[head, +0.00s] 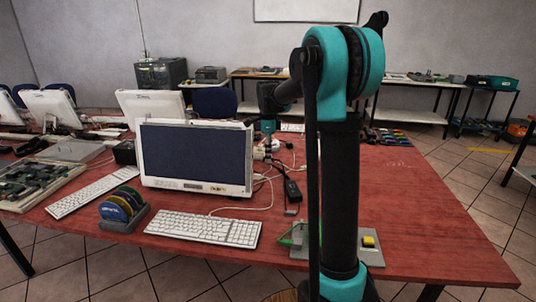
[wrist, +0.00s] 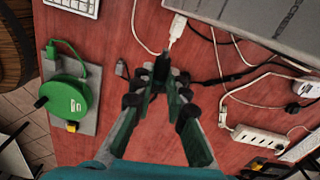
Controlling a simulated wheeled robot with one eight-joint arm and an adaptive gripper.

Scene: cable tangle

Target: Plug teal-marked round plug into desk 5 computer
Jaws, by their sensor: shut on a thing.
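In the wrist view my gripper (wrist: 162,82) is shut on a small dark piece (wrist: 161,66), probably a plug; no teal mark can be made out on it. A white plug (wrist: 177,27) on a cable lies just beyond the fingertips, close to the edge of the computer (wrist: 255,28), whose grey housing fills the upper right. In the head view the computer (head: 195,157) faces me with a dark screen, and my gripper (head: 268,142) is just behind its right edge, partly hidden. I cannot read any desk number.
White and black cables tangle right of my gripper, around a white power strip (wrist: 258,138). A loose grey connector (wrist: 121,69) lies to the left. A green device (wrist: 68,97) sits on a grey plate. The head view shows a black adapter (head: 292,190) and a keyboard (head: 203,229).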

